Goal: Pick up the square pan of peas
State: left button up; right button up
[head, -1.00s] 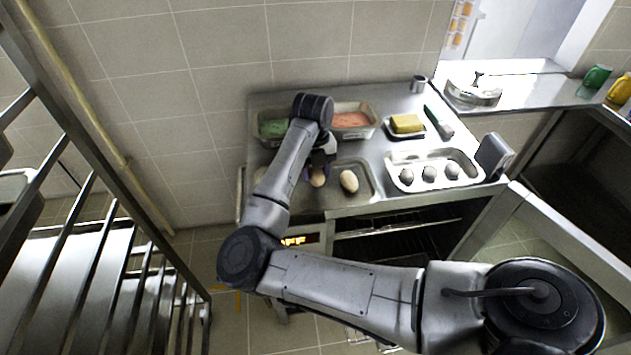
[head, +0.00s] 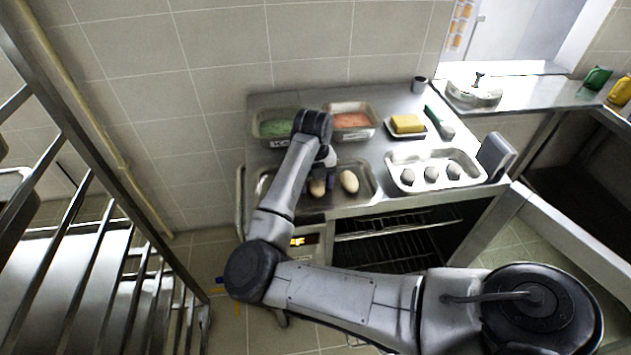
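The square pan of peas (head: 273,128) is a metal pan with green contents at the back left of the steel counter, against the tiled wall. My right arm's wrist partly covers its right side. My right gripper (head: 325,184) is over the tray in front of the pan, close to two pale oval items, and apart from the pan. Its fingers are small and partly hidden by my arm, so I cannot tell whether they are open or shut. My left gripper is not in view.
A pan with pink-orange contents (head: 352,120) stands right of the peas. The shallow tray (head: 366,192) holds the pale oval items (head: 349,181). A yellow block (head: 407,123) and a tray with dark oval items (head: 472,173) are farther right. A metal rack (head: 95,205) stands at left.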

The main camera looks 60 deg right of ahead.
jog(key=shift+o, duration=0.6)
jog(key=shift+r, duration=0.1)
